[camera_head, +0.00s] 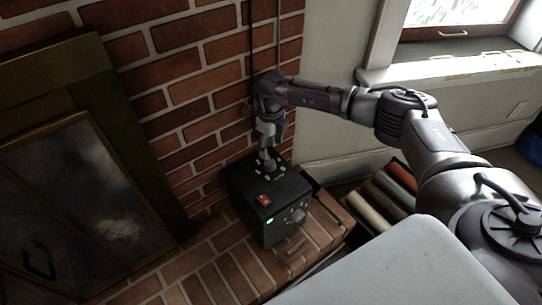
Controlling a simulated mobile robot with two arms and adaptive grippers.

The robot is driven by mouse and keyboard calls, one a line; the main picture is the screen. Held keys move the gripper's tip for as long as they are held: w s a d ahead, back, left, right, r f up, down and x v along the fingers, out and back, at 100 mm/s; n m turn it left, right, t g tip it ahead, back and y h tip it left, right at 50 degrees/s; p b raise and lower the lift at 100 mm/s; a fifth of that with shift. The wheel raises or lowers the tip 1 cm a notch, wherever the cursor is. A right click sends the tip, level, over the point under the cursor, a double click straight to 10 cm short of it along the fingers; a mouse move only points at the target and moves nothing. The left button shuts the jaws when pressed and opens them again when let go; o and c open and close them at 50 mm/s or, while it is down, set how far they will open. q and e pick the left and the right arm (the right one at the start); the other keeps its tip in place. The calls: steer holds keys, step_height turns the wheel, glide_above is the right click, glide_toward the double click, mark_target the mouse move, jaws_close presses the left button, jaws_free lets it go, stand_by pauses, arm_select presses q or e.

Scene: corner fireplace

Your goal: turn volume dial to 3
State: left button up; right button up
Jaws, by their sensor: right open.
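A black box-shaped device (246,209) stands on the brick hearth beside the fireplace. It has a red switch (264,200) on top, a small green light (270,221) and round grey knobs (297,214) on its front. My right gripper (267,163) points down at the rear of the device's top, over small light marks there. It is open. The dial under or beside the fingers is too small to make out, and I cannot tell whether the fingers touch it. My left gripper is not in view.
A brick wall (190,90) rises behind the device, with dark cables (279,40) running down it. The fireplace door (75,190) is at left. Rolls or logs (370,212) lie to the right of the hearth (215,270). A window sill (455,68) is at upper right.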

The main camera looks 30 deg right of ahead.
step_height(320, 180, up, 4)
stand_by(0.6)
